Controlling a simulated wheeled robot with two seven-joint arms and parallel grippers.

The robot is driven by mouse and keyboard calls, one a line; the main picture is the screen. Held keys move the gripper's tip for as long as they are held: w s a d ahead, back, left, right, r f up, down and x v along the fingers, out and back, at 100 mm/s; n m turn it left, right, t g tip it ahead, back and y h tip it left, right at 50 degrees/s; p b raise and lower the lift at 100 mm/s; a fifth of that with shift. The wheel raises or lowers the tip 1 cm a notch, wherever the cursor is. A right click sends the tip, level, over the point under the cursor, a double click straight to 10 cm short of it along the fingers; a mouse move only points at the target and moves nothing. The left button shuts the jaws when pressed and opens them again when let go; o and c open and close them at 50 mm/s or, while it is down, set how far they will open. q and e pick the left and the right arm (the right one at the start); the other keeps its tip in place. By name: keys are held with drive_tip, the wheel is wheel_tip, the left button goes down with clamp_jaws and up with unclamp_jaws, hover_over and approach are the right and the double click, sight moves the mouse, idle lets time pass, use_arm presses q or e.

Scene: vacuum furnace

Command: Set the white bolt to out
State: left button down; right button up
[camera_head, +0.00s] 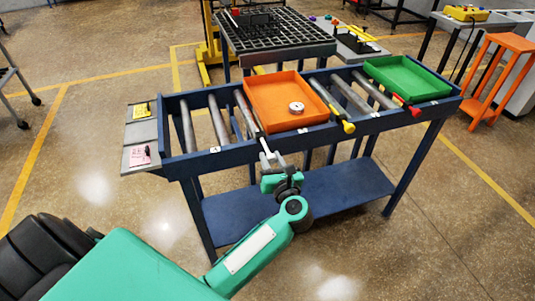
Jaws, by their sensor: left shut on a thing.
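The white bolt (265,146) is at the front rail of the blue roller table, left of the orange tray. Its white part points up and slightly left. My left gripper (271,161) is shut on its lower end, just in front of the rail. The fingers partly hide the bolt, so I cannot tell how far it stands in or out. My right gripper is not in view.
The roller table (222,158) carries an orange tray (256,96) with a round gauge (296,107), and a green tray (422,67). A yellow bolt (347,126) and a red bolt (414,111) are further right. A blue shelf (347,183) lies below.

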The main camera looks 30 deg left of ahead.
use_arm(q)
drive_tip(key=shift+v, duration=1.05)
drive_tip(key=shift+f, duration=0.1)
drive_tip(key=c, duration=1.1)
unclamp_jaws()
drive_tip(key=shift+d, duration=0.1)
drive_tip(key=shift+o, duration=0.2)
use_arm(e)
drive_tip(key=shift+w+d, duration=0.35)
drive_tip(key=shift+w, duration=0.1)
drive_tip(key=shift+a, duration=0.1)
use_arm(q)
drive_tip(key=shift+s+d, duration=0.15)
drive_tip(key=b+v, duration=0.3)
drive_tip(key=v, duration=1)
drive_tip(key=shift+s+d, duration=0.15)
drive_tip(key=shift+d, duration=0.05)
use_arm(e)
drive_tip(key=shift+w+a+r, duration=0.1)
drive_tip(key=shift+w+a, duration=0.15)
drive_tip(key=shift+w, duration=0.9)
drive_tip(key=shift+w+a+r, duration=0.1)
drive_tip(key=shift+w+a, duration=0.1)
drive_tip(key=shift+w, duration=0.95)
